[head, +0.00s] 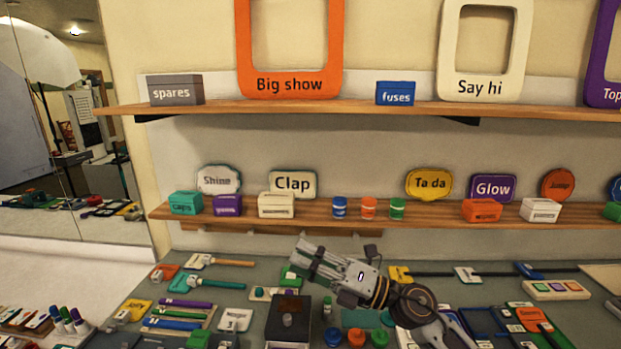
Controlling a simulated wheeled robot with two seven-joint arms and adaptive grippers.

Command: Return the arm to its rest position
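My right gripper (306,262) is over the middle of the grey worktop (245,285), with its arm coming in from the lower right. Its fingers point left, toward the upper left of a dark box (288,322). Small green patches show at the fingers, and I cannot tell whether they are part of the gripper or something behind. The size of any gap between the fingers is unclear. My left gripper is not in view.
Paddles, markers and small boxes crowd the worktop around the arm. Behind it, a lower wooden shelf (310,219) holds signs, boxes and three small jars. An upper shelf (300,108) holds frames and boxes. A mirror (70,140) stands at left.

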